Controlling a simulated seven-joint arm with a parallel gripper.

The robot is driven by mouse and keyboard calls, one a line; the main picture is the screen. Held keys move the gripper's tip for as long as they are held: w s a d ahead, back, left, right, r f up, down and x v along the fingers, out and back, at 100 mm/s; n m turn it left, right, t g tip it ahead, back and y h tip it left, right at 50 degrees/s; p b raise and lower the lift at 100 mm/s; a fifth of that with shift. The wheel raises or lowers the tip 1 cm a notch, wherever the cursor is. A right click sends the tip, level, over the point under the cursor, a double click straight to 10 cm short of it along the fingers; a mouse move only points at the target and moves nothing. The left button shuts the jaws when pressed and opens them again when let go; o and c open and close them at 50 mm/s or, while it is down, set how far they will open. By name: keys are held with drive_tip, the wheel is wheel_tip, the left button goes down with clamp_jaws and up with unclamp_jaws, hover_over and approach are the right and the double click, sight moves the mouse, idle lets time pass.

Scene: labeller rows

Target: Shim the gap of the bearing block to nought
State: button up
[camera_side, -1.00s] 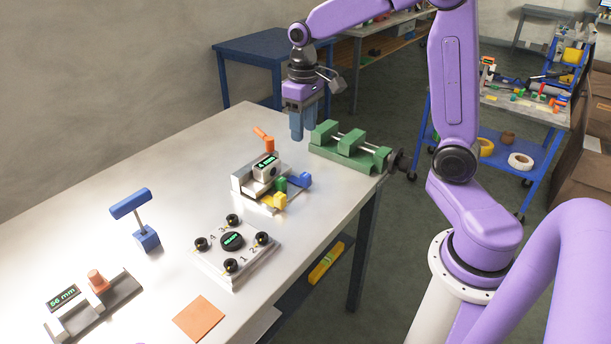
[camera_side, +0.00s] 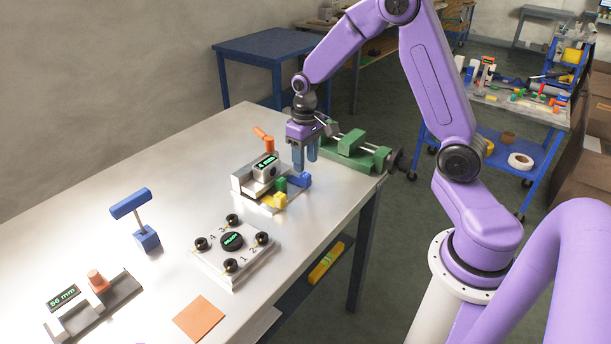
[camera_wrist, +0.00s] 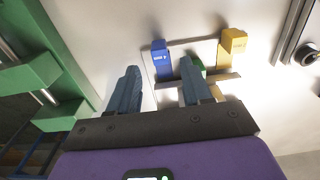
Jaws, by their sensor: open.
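The bearing block fixture (camera_side: 242,182) is a pale block with a small green-lit display (camera_side: 265,163) and an orange lever (camera_side: 264,138), standing mid-table in the side view. Blue (camera_side: 299,180), green (camera_side: 281,184) and yellow (camera_side: 276,200) pieces sit along its near right side. The blue (camera_wrist: 160,57) and yellow (camera_wrist: 233,40) pieces also show in the wrist view, with the green one (camera_wrist: 194,66) partly hidden by a finger. My gripper (camera_side: 305,168) is open and empty, pointing down just behind the blue piece. The gap itself is too small to make out.
A green vise (camera_side: 352,150) stands behind and right of my gripper. Nearer are a plate with black knobs (camera_side: 236,265), a blue T-shaped stand (camera_side: 147,238), a gauge reading 56 mm (camera_side: 70,299) and an orange square (camera_side: 199,318). The table's left middle is clear.

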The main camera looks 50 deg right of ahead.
sight(306, 175)
drive_tip(key=shift+f, duration=3)
